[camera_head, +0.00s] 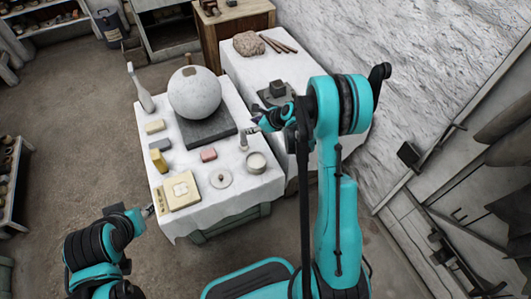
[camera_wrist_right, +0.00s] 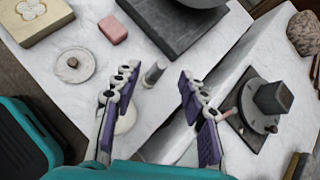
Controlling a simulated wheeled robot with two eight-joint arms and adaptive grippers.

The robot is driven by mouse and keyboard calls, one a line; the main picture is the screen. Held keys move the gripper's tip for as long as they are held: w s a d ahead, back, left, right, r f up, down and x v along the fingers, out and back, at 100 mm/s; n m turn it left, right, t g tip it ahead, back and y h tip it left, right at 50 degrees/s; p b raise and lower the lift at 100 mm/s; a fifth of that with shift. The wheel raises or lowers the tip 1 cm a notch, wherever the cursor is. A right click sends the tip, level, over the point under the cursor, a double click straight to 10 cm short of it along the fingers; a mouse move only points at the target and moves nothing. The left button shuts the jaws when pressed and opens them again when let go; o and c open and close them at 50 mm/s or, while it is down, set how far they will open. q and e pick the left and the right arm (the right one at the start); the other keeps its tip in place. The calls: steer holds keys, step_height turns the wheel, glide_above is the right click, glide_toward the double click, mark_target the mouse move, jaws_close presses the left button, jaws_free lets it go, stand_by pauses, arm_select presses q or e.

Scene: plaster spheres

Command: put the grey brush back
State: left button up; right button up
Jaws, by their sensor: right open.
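A small grey upright piece (camera_head: 244,141), possibly the grey brush, stands on the white-clothed table (camera_head: 235,190); I cannot make out bristles. It shows as a short grey cylinder (camera_wrist_right: 152,75) between my fingers in the right wrist view. My right gripper (camera_head: 257,125) is open and empty, above the table's right edge, its fingers (camera_wrist_right: 156,80) spread to either side of the cylinder. A round pale cup (camera_head: 256,162) stands just in front of it, partly hidden by a finger in the wrist view (camera_wrist_right: 127,119). My left gripper (camera_head: 149,211) is by the table's left front corner, its jaws unclear.
A plaster sphere (camera_head: 194,93) rests on a dark slab (camera_head: 208,129). A pink block (camera_head: 208,155), a round lidded disc (camera_head: 221,179) and a cream tile (camera_head: 181,190) lie nearby. A second table holds a dark block on a plate (camera_wrist_right: 254,122) and a rough stone (camera_head: 248,43).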

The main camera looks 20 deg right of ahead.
steer(key=s+a+r+n+h, duration=0.1)
steer(key=s+a+r+n, duration=0.1)
steer(key=s+r+n, duration=0.45)
steer(key=s+a+r+n+h, duration=0.1)
steer(key=s+a+r+n, duration=0.2)
steer(key=s+r+n, duration=0.4)
steer(key=s+r+n+h, duration=0.1)
steer(key=s+r+n, duration=0.1)
steer(key=s+n, duration=0.5)
steer(key=s+r+n+h, duration=0.1)
steer(key=s+r+n, duration=0.1)
steer(key=s+n, duration=0.5)
steer(key=s, duration=0.2)
steer(key=shift+s+r+g+h, duration=0.3)
